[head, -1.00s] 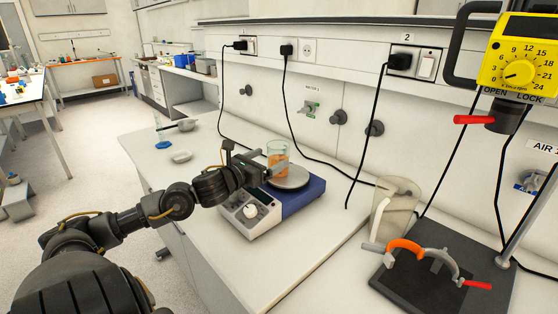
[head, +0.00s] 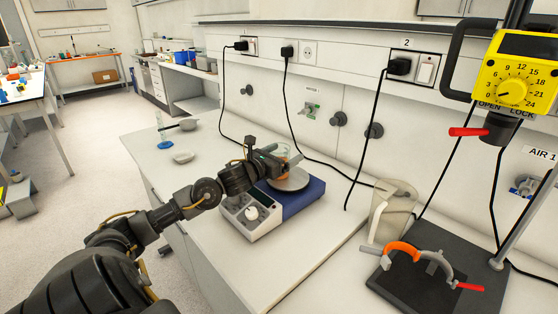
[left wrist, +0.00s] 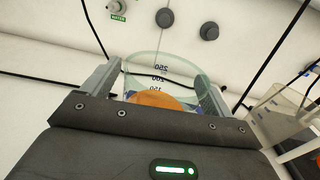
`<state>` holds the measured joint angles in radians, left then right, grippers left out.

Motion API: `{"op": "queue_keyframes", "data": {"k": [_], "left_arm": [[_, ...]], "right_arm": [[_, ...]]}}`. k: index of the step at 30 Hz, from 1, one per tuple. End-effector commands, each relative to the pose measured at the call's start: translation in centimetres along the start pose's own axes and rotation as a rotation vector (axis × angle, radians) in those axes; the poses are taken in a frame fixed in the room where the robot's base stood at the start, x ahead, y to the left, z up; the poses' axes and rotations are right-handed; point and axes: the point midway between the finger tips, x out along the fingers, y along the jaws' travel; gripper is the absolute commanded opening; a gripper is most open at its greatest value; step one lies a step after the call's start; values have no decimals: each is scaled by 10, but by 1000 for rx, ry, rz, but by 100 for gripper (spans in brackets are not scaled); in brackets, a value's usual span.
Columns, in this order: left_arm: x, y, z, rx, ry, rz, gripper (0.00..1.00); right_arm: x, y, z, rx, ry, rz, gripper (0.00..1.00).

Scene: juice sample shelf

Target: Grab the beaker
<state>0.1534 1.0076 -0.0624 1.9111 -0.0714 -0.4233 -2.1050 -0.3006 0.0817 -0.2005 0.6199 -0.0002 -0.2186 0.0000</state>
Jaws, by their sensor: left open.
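The beaker (head: 279,150) is clear glass with orange liquid inside. It stands upright on the round plate (head: 289,183) of a blue and white hotplate stirrer (head: 252,214). My left gripper (head: 281,165) is at the beaker and hides part of it in the head view. In the left wrist view the beaker (left wrist: 158,68) stands between the two open fingers (left wrist: 157,88), one on each side. Its volume marks and orange liquid show there. Whether a finger touches the glass I cannot tell. My right gripper is not in view.
A clear jug (head: 393,212) and a dark stand base (head: 425,285) with an orange clamp (head: 403,249) are to the right. A yellow dial device (head: 517,75) hangs above. Small dishes (head: 184,157) lie at the back left. The front bench is clear.

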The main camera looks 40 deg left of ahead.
Motion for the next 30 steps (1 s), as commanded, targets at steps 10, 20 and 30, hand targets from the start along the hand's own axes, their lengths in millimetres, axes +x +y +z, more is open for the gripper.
{"op": "queue_keyframes", "data": {"k": [10,20,30], "left_arm": [[1,0,-1,0,1,0,73],[1,0,-1,0,1,0,31],[1,0,2,0,-2,0,31]], "right_arm": [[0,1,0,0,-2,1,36],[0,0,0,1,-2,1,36],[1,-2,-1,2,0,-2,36]]}}
